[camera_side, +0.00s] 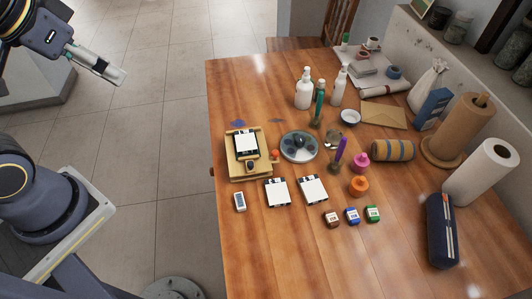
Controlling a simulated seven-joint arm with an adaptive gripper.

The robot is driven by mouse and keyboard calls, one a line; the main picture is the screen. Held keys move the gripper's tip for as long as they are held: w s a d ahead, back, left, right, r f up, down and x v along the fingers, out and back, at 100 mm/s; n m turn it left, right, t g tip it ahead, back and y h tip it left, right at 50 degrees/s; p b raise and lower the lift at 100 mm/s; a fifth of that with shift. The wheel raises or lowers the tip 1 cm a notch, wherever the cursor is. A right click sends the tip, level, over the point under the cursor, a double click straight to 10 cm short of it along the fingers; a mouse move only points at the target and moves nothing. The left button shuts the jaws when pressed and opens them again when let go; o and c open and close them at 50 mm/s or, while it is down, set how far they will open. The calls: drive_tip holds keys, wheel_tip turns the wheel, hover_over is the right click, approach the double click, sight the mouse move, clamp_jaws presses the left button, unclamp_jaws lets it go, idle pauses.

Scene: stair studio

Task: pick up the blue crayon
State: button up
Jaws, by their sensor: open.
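I cannot make out a blue crayon for certain. A purple stick (341,150) stands upright near the middle of the table, and a small flat blue patch (238,124) lies near the table's left edge. A small blue labelled block (352,216) sits at the front between a brown one and a green one. My gripper (117,77) is at the upper left, over the floor, well left of the table and away from all these things. It is open, with nothing seen in it.
The wooden table (300,262) has a clear front. A wooden stamp stand (262,168), white cards (278,193), a round palette (299,146) and bottles (303,90) fill its middle. Paper rolls (485,172) and a dark case (440,230) are at the right.

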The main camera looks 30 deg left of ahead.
drive_tip(key=shift+s+f, duration=0.1)
drive_tip(key=shift+s, duration=0.05)
drive_tip(key=shift+c, duration=1.3)
